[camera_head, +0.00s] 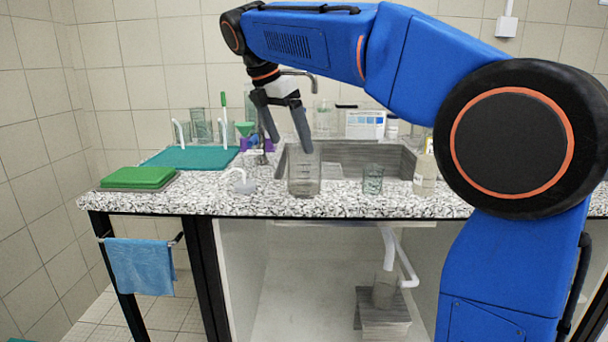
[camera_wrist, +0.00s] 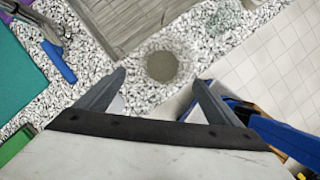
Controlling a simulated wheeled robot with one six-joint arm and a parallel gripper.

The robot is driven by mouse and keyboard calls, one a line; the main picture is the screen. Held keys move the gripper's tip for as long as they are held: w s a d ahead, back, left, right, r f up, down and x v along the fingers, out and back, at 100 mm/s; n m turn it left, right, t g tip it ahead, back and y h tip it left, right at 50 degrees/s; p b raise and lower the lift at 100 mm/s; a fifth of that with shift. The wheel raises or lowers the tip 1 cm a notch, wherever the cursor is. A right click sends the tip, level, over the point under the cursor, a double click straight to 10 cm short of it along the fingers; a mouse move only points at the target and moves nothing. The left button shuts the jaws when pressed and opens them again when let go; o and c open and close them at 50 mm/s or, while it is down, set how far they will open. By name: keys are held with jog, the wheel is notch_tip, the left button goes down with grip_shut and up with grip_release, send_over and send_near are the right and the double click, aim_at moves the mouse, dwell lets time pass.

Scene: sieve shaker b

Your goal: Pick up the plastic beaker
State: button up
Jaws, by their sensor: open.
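The plastic beaker (camera_head: 304,174) is a clear, greyish vessel standing upright at the front edge of the speckled counter, before the sink. In the wrist view the beaker (camera_wrist: 162,66) shows from above as a round grey shape, ahead of and between the fingertips. My gripper (camera_head: 287,138) is open and above the beaker, with one finger close to its rim in the head view. In the wrist view my gripper (camera_wrist: 160,80) has its two fingers spread wide with nothing between them. I cannot tell if a finger touches the rim.
The sink (camera_head: 345,160) lies behind the beaker. A smaller glass beaker (camera_head: 373,181) stands to its right and a bottle (camera_head: 425,173) farther right. A small white-spouted wash bottle (camera_head: 243,184) is to the left. A teal mat (camera_head: 190,158) and green pads (camera_head: 138,178) lie at left.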

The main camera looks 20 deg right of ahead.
aim_at(304, 171)
jog(key=x, duration=1)
jog(key=shift+s+d, duration=0.35)
jog(key=shift+w+d+f, duration=0.15)
jog(key=shift+f, duration=0.45)
jog(key=shift+c, duration=0.4)
jog(key=c, duration=1.1)
jog(key=shift+c, duration=0.2)
jog(key=shift+r, duration=0.15)
